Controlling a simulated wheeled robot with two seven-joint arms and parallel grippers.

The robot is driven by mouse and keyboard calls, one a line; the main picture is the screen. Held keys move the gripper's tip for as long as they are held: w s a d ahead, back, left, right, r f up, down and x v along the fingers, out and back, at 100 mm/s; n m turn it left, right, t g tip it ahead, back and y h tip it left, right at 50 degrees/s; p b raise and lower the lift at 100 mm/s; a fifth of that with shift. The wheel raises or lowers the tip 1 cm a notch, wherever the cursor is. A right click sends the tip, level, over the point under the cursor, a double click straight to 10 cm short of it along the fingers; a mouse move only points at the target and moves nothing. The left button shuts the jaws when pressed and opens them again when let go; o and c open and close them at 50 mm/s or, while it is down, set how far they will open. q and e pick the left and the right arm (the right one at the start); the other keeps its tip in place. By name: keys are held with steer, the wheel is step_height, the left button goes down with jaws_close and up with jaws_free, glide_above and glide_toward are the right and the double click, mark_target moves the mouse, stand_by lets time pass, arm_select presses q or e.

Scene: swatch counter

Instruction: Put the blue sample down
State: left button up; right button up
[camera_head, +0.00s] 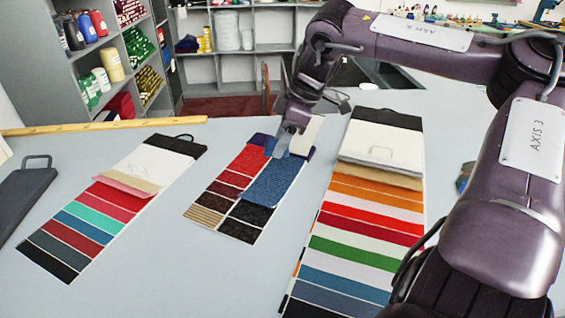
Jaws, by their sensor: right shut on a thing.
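The blue sample (270,182) is a textured blue fabric piece over the right column of the middle swatch card (240,217). My right gripper (287,143) reaches down from the upper right and is shut on the sample's far edge. The card also bears red, dark red, near-black and tan swatches. I cannot tell whether the sample touches the card or hangs just above it, and it hides the part of the card beneath it. My left gripper is out of view.
A striped sample board (125,196) lies to the left and a longer one (360,226) to the right, partly behind my arm. A dark handled board (22,196) lies at the left edge. A wooden ruler (100,126) runs along the back. Bare counter (160,280) shows in front.

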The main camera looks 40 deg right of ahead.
mark_target(276, 176)
steer(key=shift+f, duration=3.6)
steer(key=shift+f, duration=0.1)
steer(key=o, duration=0.9)
steer(key=shift+o, duration=0.2)
steer(key=shift+r+p, duration=0.3)
steer(key=v, duration=1.1)
steer(key=shift+r+b, duration=0.3)
steer(key=shift+r, duration=0.05)
steer(key=shift+s+f, duration=0.1)
